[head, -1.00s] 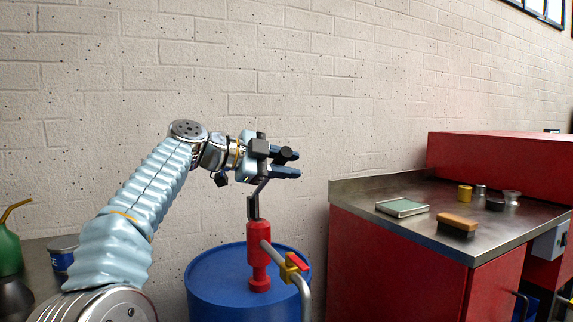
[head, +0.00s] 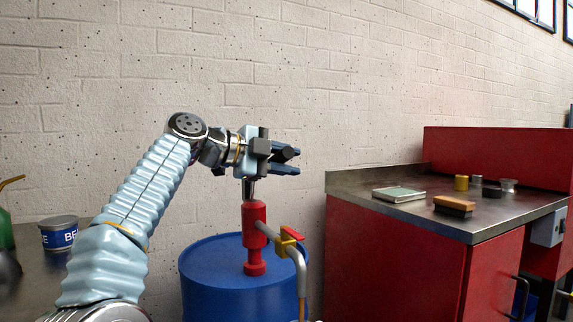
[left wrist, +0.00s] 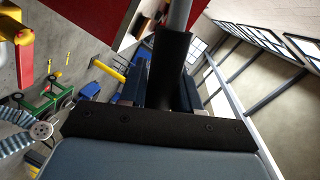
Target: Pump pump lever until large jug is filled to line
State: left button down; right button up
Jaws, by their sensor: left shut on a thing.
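The red pump (head: 254,222) stands upright on top of a blue drum (head: 215,278). A yellow fitting with a red handle and a grey pipe (head: 300,265) come off its right side. My left gripper (head: 287,161) is above the pump, shut on the pump lever (head: 249,188), whose short metal lower part shows below the jaws. In the left wrist view, the lever's dark grip (left wrist: 172,62) stands between the fingers. I cannot make out the large jug or its line. My right gripper is out of view.
A red cabinet with a steel top (head: 500,215) stands at right, holding a tray (head: 399,194), a brush (head: 454,206) and small containers. At left, a bench holds a labelled tin (head: 60,234) and a partly cut-off green can (head: 6,230).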

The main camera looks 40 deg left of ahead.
pick_arm(q)
jog(key=c, duration=0.9)
grip_release()
jog(key=v, duration=0.7)
jog(key=shift+s+a, duration=0.1)
jog(key=shift+s, duration=0.1)
jog(key=shift+r, duration=0.15)
